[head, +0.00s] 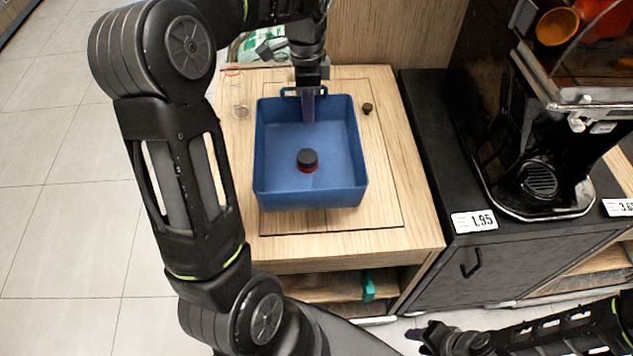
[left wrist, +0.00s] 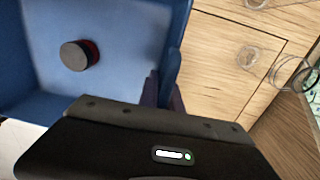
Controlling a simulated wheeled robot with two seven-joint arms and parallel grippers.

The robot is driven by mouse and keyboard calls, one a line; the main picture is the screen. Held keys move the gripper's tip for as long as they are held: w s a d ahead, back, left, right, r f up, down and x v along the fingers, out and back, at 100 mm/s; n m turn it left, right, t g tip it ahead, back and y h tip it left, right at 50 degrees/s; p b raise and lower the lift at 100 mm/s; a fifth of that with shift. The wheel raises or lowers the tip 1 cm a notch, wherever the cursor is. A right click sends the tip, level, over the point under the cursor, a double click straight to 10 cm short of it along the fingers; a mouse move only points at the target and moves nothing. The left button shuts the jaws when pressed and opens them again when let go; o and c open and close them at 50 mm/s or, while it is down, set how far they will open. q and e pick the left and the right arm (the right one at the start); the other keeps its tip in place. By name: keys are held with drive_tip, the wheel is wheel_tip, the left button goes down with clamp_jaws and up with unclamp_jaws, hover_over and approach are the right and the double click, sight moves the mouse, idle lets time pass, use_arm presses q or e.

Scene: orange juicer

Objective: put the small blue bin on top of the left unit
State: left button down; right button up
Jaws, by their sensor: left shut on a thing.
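The small blue bin (head: 335,187) is over the wooden top of the left unit (head: 415,225); I cannot tell whether it rests on it or hangs just above. My left gripper (head: 308,105) is shut on the bin's far rim, by its handle. In the left wrist view the bin (left wrist: 115,35) fills the upper left, and the gripper's fingers (left wrist: 163,90) meet its wall. A black cap with a red lower edge (head: 307,160) is inside the bin. My right gripper (head: 422,336) is low at the bottom, apart from the bin, its jaws unclear.
A clear cup (head: 236,92) stands left of the bin and a small black piece (head: 367,108) lies right of it. A dark counter with a juicer (head: 545,150) and price tag (head: 474,221) adjoins on the right. Open tiled floor (head: 70,200) lies left.

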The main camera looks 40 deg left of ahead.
sight(308, 125)
use_arm(q)
drive_tip(key=shift+s+r, duration=0.1)
drive_tip(key=shift+f, duration=2.65)
drive_tip(key=shift+f, duration=2.4)
drive_tip(key=shift+f+b, duration=0.15)
drive_tip(key=shift+b, duration=0.2)
drive_tip(key=c, duration=1.5)
unclamp_jaws()
drive_tip(key=shift+c, duration=0.2)
